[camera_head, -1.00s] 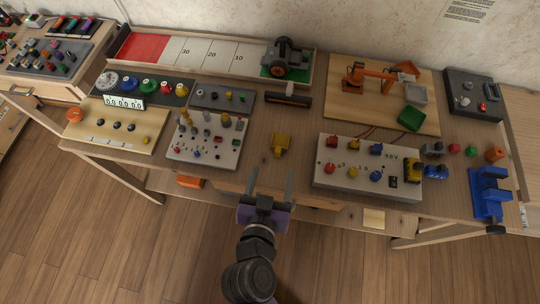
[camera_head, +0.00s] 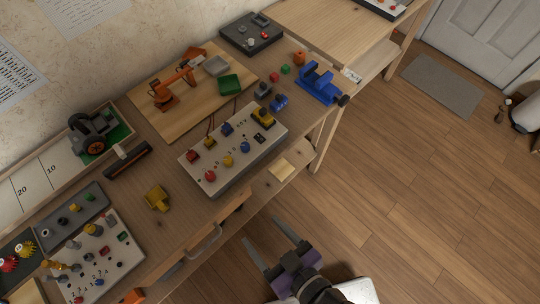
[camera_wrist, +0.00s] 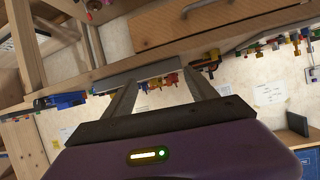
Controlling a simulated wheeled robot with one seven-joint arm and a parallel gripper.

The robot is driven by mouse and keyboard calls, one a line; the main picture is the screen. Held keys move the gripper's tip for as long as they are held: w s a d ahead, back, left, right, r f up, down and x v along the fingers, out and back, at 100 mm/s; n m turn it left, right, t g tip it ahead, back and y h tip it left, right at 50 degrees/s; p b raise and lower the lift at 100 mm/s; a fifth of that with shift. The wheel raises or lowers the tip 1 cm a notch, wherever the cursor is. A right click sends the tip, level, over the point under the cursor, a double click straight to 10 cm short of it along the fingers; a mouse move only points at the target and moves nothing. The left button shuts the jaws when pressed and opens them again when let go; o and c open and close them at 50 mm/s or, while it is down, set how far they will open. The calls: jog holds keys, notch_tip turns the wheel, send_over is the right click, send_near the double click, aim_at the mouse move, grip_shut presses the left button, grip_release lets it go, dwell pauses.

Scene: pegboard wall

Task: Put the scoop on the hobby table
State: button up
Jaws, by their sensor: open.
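A small yellow piece (camera_head: 157,197), which may be the scoop, lies on the wooden hobby table (camera_head: 217,203) between the white control panels; it is too small to be sure. My gripper (camera_head: 260,230) is open and empty, out in front of the table's front edge, to the right of and below that piece in the head view. In the wrist view, my gripper's two fingers (camera_wrist: 160,80) stand apart with nothing between them, and the table's underside and front edge show beyond.
A white panel with coloured knobs (camera_head: 230,155), a blue vise (camera_head: 318,84) and a board with an orange toy arm (camera_head: 174,88) crowd the table. A drawer handle (camera_head: 204,242) sticks out at the front.

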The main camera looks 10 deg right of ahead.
jog(key=s+d+r+m+t+h, duration=0.1)
jog(key=s+d+r+m+h, duration=0.1)
jog(key=s+d+r, duration=0.3)
jog(key=s+d+r+m+t+h, duration=0.2)
jog(key=s+d+r, duration=0.3)
jog(key=d+r, duration=0.3)
jog(key=d+h, duration=0.1)
jog(key=d, duration=0.3)
jog(key=shift+d+r+m+h, duration=0.15)
jog(key=shift+d+m+h, duration=0.15)
jog(key=shift+d, duration=0.05)
